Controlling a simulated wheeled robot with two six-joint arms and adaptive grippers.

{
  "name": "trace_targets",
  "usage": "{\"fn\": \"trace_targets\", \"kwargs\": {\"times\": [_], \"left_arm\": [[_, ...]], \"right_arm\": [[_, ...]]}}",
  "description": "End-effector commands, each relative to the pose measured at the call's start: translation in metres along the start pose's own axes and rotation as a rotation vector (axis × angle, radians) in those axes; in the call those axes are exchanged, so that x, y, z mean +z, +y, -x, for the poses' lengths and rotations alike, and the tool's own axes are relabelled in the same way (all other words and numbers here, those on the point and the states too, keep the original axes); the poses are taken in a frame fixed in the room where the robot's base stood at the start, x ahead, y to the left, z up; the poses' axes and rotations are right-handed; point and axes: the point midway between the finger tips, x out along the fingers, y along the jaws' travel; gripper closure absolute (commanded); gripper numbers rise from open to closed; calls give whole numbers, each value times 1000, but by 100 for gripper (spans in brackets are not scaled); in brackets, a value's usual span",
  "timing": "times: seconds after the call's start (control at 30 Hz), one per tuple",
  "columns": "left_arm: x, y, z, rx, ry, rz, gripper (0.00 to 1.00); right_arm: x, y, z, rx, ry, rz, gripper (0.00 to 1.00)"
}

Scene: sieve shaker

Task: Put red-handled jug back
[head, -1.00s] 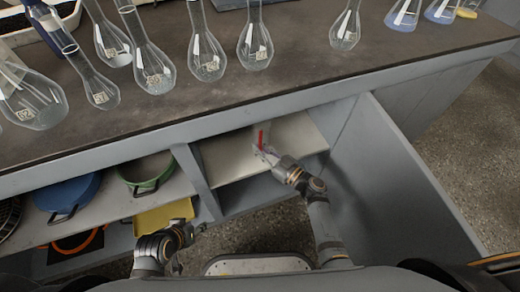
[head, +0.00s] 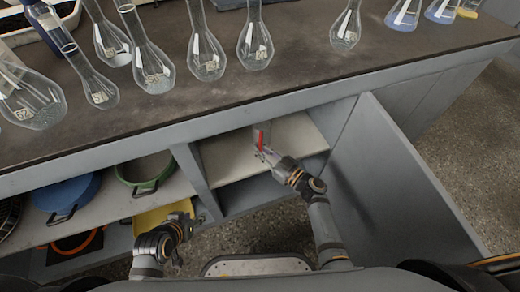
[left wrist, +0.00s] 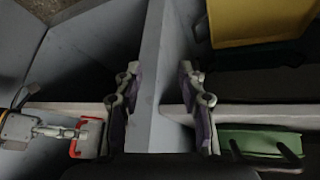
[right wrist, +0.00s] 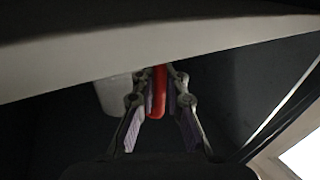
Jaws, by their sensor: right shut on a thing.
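The red-handled jug has a clear, pale body (right wrist: 114,96) and a red handle (right wrist: 157,92). In the head view its red handle (head: 261,138) shows inside the open cupboard, over the pale shelf (head: 228,160). My right gripper (head: 266,152) is shut on the handle, one finger on each side of it. Whether the jug's base touches the shelf cannot be told. My left gripper (head: 199,221) is open and empty. In the left wrist view its fingers (left wrist: 160,82) are apart, with the grey divider between them in the picture.
A blue pan (head: 68,195) and a green pan (head: 147,170) stand on the shelf left of the divider (head: 192,172). A yellow container (head: 160,217) is below. The cupboard door (head: 400,185) stands open at right. Several flasks stand on the dark bench top (head: 290,85).

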Motion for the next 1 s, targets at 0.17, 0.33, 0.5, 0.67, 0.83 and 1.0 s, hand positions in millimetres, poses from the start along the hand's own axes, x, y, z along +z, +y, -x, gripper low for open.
{"fn": "trace_targets", "kwargs": {"times": [0.17,0.33,0.5,0.67,0.83,1.0], "left_arm": [[-4,-1,0,-2,15,-2,60],[-4,-1,0,-2,15,-4,60],[-3,-1,-1,-2,10,-5,60],[2,0,0,1,-15,-3,60],[31,2,0,10,-114,8,60],[31,2,-1,10,-105,9,60]], "right_arm": [[0,0,0,0,0,0,79],[0,0,0,0,0,0,66],[0,0,0,0,0,0,66],[-1,0,0,0,0,0,66],[1,0,21,1,-6,2,66],[0,-1,68,-2,-6,2,66]]}}
